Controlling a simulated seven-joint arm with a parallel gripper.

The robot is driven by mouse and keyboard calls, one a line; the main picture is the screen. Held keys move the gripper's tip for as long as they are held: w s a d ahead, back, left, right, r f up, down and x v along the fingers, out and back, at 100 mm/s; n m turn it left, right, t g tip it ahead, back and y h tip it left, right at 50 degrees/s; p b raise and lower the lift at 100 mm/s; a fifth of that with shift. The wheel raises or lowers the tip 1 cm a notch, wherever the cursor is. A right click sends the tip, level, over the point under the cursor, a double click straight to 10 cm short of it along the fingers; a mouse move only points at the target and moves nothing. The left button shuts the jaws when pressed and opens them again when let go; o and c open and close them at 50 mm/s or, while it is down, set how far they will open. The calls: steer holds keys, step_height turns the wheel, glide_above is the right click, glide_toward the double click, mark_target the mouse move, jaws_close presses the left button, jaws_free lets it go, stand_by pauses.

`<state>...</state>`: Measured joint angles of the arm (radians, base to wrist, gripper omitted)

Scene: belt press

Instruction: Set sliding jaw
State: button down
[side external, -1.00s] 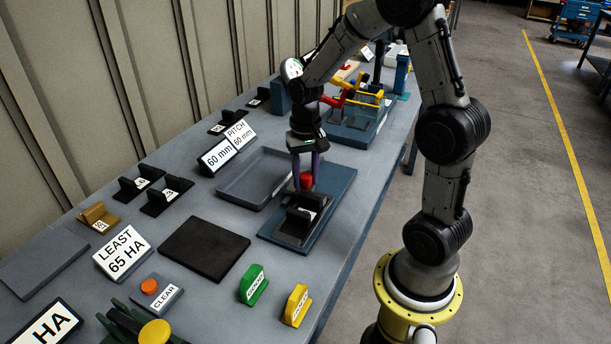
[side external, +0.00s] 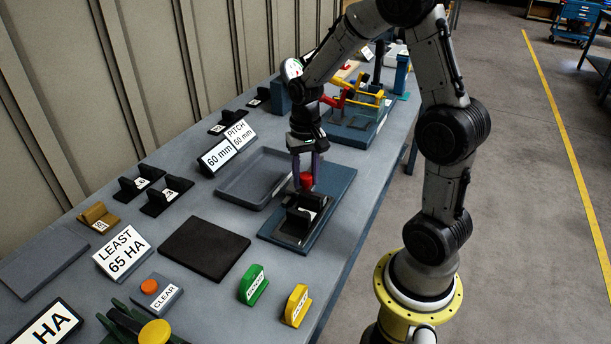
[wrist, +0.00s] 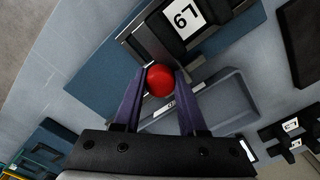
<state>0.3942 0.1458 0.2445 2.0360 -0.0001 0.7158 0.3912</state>
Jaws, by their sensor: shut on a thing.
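The sliding jaw's red knob (side external: 306,180) stands on the blue plate (side external: 341,187) in the side external view, beside a black block with a white label (side external: 300,214). In the wrist view the red knob (wrist: 160,81) lies between the two purple fingers, and the black block's label (wrist: 183,16) reads 67 or similar. My gripper (side external: 307,178) points down and is shut on the red knob. The fingers hide part of the knob and of the jaw under it.
A grey tray (side external: 232,193) lies left of the plate, and a dark mat (side external: 204,267) lies in front. A green tag (side external: 253,285) and a yellow tag (side external: 297,305) stand near the table edge. A red and yellow clamp fixture (side external: 362,97) stands behind.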

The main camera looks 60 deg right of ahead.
steer(key=shift+r, duration=0.1)
steer(key=d, duration=0.7)
steer(key=shift+c, duration=2.3)
jaws_free()
step_height(320, 180, up, 14)
